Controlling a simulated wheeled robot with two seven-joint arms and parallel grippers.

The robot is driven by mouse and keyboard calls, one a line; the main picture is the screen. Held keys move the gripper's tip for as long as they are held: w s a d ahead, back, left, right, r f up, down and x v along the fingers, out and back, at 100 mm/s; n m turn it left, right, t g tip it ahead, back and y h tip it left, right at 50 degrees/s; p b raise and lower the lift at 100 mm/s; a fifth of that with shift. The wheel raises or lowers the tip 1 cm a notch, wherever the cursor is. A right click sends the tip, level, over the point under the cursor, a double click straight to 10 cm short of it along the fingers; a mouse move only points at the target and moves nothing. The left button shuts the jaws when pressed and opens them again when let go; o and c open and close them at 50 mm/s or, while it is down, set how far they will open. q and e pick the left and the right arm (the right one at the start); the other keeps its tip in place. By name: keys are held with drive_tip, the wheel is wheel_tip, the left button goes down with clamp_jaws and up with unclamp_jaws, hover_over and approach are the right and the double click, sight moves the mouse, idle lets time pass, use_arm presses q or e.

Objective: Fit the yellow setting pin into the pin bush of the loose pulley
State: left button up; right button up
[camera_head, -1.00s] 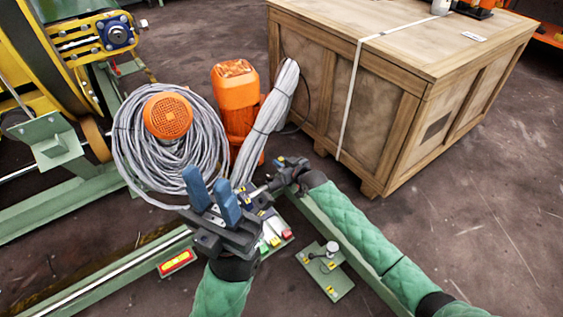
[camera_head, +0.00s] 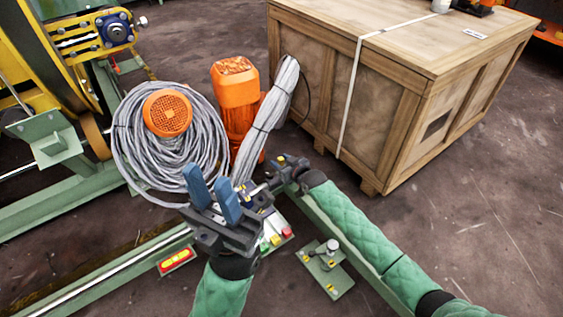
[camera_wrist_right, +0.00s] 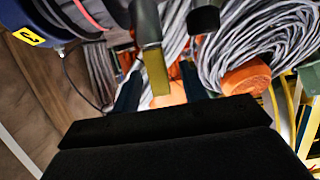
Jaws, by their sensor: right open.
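My left gripper (camera_head: 211,194) is at the centre left of the head view, blue fingers pointing up. Its fingers are apart with nothing visible between them. My right gripper (camera_head: 278,172) is to the right of it, in front of the cable bundle; its fingers are hard to make out there. In the right wrist view its two dark blue fingers (camera_wrist_right: 161,92) are apart. A grey bar with a yellow end (camera_wrist_right: 155,72) shows between them; I cannot tell whether it is the setting pin or touches them. I cannot make out the loose pulley or its pin bush with certainty.
A coil of grey cable (camera_head: 170,145) and an orange motor (camera_head: 237,95) stand behind the grippers. A wooden crate (camera_head: 400,100) fills the upper right. A green plate with a post (camera_head: 343,281) lies on the floor. Green-yellow machinery (camera_head: 55,145) is at left.

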drive_tip(key=p+v, duration=0.2)
drive_tip(key=v, duration=0.5)
drive_tip(key=shift+s+d, duration=0.2)
drive_tip(key=shift+s, duration=0.1)
drive_tip(key=shift+r, duration=0.15)
drive_tip(key=shift+r, duration=0.1)
